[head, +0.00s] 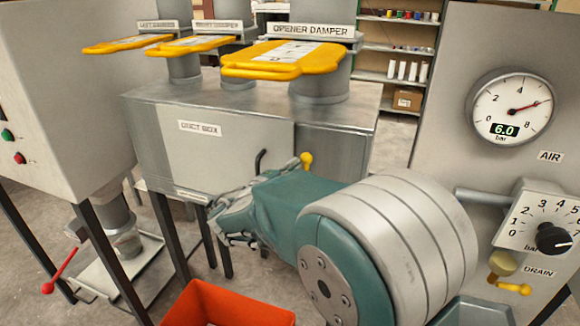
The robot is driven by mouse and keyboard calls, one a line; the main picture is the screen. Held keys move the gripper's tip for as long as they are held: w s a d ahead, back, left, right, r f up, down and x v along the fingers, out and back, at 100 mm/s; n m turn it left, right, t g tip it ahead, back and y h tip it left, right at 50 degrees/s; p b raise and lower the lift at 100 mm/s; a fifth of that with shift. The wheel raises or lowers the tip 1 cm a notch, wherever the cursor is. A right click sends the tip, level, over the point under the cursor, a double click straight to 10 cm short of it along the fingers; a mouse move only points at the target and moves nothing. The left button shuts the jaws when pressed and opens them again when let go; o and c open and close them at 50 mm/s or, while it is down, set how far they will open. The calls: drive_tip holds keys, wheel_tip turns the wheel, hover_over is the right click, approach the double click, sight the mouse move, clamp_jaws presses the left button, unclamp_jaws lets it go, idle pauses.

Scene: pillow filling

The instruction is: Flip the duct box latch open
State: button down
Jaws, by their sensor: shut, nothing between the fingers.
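The grey metal duct box (160,145), labelled "DUCT BOX", stands on dark legs in the middle of the head view. A black bent handle (261,158) shows near the box's front, just above my wrist; I cannot tell whether it is the latch. A yellow knob (306,161) shows to its right, partly behind my arm. My gripper (226,228) is in front of the box's lower right part, near its bottom edge. It is shut and empty. Whether it touches the box cannot be told. My arm hides part of the box front.
Yellow damper handles (285,61) stick out above the box. An orange bin (225,308) sits below my gripper. A gauge panel (455,130) with a black dial (553,239) stands at right. At left are a grey cabinet (60,110) and a red-knobbed lever (60,272).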

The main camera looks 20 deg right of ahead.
drive_tip(key=v, duration=1.2)
drive_tip(key=s+d+f+m+g+y, duration=0.3)
drive_tip(key=s+d+m+g+y, duration=0.15)
drive_tip(key=s+d+g, duration=0.5)
drive_tip(key=s+f+m+t+y, duration=0.1)
drive_tip(key=s+m+t+y, duration=0.1)
drive_tip(key=s+m+y, duration=0.5)
drive_tip(key=s+a+y, duration=0.1)
drive_tip(key=s+y, duration=0.2)
drive_tip(key=s, duration=0.1)
drive_tip(key=shift+s+f+t, duration=0.25)
drive_tip(key=shift+s+t, duration=0.05)
drive_tip(key=shift+t, duration=0.05)
drive_tip(key=shift+d, duration=0.1)
